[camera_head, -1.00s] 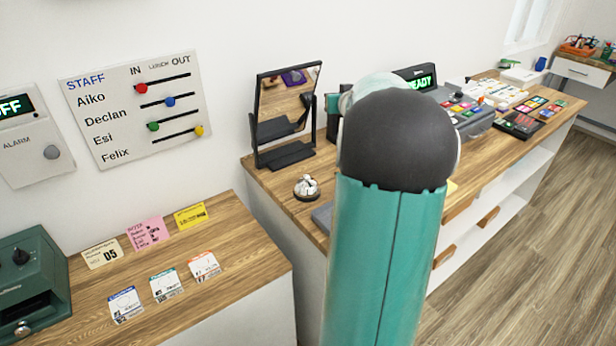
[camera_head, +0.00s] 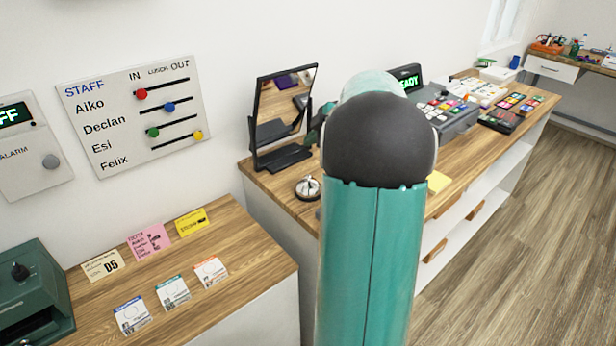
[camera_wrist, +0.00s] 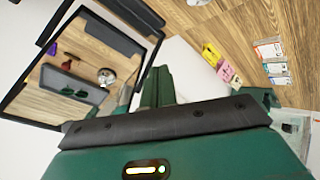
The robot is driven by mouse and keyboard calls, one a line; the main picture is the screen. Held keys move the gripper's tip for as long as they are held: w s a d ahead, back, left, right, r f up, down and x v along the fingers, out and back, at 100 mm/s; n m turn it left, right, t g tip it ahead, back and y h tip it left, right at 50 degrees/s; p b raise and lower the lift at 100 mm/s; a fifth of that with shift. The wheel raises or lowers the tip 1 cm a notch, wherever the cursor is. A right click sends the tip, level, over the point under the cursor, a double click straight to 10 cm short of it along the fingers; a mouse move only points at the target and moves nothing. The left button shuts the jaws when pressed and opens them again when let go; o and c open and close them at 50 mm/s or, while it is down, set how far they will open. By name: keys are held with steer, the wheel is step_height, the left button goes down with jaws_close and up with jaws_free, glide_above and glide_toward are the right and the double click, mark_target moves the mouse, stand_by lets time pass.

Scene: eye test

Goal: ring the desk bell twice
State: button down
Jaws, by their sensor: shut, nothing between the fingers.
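The desk bell (camera_head: 307,188) is a small silver dome on a dark base. It stands upright on the wooden counter (camera_head: 275,190), in front of the black-framed mirror (camera_head: 283,110), and nothing touches it in the head view. In the wrist view the mirror (camera_wrist: 50,90) is at the left and shows a reflected bell. A silver sliver at the top edge there may be the bell itself, but I cannot be sure. My gripper (camera_wrist: 158,72) is shut and empty, its green fingers together near the mirror. In the head view my arm hides most of it.
A lower desk (camera_head: 235,260) with notes and cards adjoins at the left, with a green box (camera_head: 30,290) on it. A staff board (camera_head: 135,115) hangs on the wall. A register (camera_head: 450,115) stands farther along the counter. The floor at the right is clear.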

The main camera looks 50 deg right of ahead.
mark_target(308, 178)
steer(key=shift+d+f, duration=0.1)
steer(key=shift+f, duration=4.35)
steer(key=shift+f, duration=0.4)
steer(key=shift+f, duration=0.45)
steer(key=shift+r, duration=0.9)
